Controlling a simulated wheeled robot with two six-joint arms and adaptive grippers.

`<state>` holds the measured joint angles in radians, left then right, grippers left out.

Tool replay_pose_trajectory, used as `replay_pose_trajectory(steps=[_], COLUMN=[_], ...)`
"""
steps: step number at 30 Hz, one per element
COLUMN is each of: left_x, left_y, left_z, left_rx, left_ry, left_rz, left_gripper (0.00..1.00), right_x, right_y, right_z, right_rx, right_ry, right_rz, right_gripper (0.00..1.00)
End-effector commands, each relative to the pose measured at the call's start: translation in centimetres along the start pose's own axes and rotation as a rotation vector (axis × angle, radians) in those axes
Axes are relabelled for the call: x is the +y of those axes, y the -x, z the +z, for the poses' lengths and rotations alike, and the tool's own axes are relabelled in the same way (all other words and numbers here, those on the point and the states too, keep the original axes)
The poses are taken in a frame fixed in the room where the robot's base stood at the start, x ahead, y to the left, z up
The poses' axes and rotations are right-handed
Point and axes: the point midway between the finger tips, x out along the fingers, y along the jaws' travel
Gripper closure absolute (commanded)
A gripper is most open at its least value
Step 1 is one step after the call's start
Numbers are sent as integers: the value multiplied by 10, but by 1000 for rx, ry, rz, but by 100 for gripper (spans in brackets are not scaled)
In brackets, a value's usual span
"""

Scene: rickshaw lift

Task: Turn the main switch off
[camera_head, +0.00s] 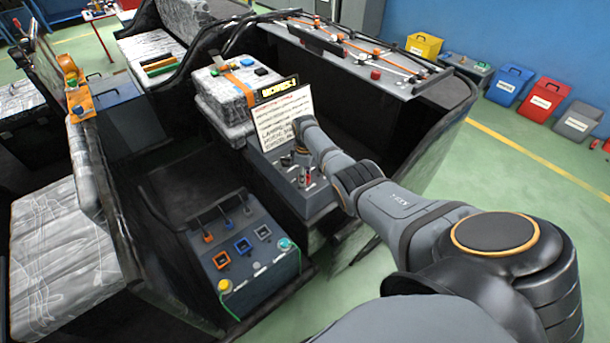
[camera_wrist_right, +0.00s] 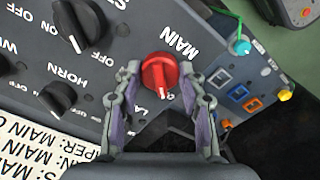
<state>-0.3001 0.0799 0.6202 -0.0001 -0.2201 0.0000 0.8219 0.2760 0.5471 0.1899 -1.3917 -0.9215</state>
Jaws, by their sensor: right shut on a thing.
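The main switch is a red rotary knob (camera_wrist_right: 160,75) on a grey panel, next to the printed word MAIN. My right gripper (camera_wrist_right: 160,90) has its two fingers on either side of the red knob and is shut on it. In the head view my right arm comes in from the right, and its gripper (camera_head: 304,165) is at the grey switch panel (camera_head: 312,203) below the white sign. The knob's exact pointing direction is hard to read. My left gripper is not in view.
Black HORN knob (camera_wrist_right: 59,97) and another black knob (camera_wrist_right: 78,26) sit beside the main switch. A white instruction sign (camera_head: 283,118) stands behind the panel. A lower box (camera_head: 245,250) with coloured sockets is to the left.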

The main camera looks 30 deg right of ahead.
Motion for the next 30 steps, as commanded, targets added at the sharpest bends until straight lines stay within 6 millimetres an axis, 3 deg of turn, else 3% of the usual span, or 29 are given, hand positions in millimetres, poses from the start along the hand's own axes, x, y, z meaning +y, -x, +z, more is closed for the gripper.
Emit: replay_pose_trajectory(steps=[9, 10, 15, 25, 30], left_x=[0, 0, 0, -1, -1], left_y=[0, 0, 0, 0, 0], left_z=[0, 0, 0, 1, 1], left_rx=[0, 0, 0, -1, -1], left_ry=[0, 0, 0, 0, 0], left_rz=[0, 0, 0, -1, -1], left_gripper=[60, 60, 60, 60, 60], right_x=[0, 0, 0, 1, 1], right_y=[1, 1, 0, 3, 24], right_z=[-1, -1, 0, 0, 0], right_rx=[2, 2, 1, 1, 2], right_ry=[2, 2, 1, 1, 1], right_rz=[2, 2, 1, 2, 4], right_gripper=[91, 57, 37, 37, 37])
